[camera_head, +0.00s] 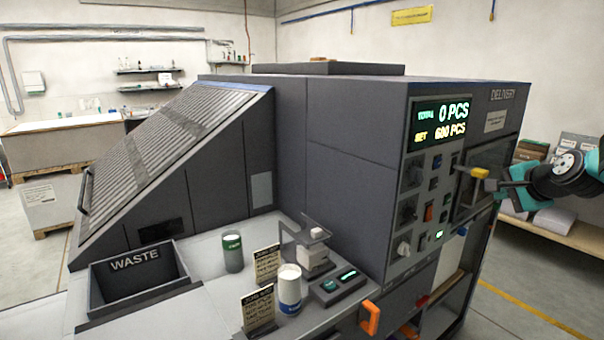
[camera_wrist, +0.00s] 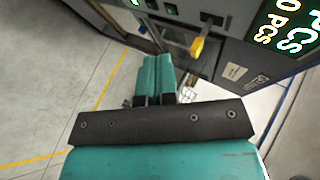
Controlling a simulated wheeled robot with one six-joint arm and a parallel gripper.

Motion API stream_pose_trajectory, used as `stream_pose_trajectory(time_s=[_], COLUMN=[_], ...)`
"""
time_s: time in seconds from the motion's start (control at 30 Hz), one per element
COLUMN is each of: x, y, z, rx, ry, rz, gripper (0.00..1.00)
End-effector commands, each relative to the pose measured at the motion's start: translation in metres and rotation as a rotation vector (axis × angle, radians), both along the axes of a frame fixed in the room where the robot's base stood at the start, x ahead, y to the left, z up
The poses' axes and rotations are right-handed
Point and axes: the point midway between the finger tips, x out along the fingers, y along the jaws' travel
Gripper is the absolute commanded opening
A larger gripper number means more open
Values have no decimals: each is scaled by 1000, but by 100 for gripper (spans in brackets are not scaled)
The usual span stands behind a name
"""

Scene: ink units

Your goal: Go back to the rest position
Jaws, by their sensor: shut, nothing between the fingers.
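My gripper (camera_head: 500,186) is at the right edge in the camera_head view, beside the right end of the grey machine's control side. Its teal fingers show in the wrist view (camera_wrist: 156,72), lying together with nothing between them. A yellow-tipped handle (camera_head: 480,172) sticks out of the machine just left of the fingers; in the wrist view the yellow tip (camera_wrist: 197,46) is up and right of them, and it looks apart from them. My dark forearm runs out of the picture at the right.
The machine (camera_head: 345,170) has a display reading 0 PCS and 600 PCS. Its front ledge holds a waste bin (camera_head: 128,303), a green-and-white cup (camera_head: 232,252), a white-and-blue cup (camera_head: 289,290) and signs. An orange handle (camera_head: 370,318) juts out in front.

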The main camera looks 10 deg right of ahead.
Motion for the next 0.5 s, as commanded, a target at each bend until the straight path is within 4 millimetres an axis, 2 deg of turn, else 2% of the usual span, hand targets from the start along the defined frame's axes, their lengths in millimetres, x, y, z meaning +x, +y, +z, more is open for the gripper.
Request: stream_pose_trajectory(time_s=[0.17, 0.27, 0.37, 0.47, 0.5], x=[7, 9, 9, 6, 2], y=[38, 67, 104, 147, 168], z=[0, -1, -2, -5, -6], rx=[-32, -59, -94, -138, -160], ry=[35, 64, 96, 134, 150], rz=[104, 187, 293, 424, 488], gripper=[0, 0, 0, 0, 0])
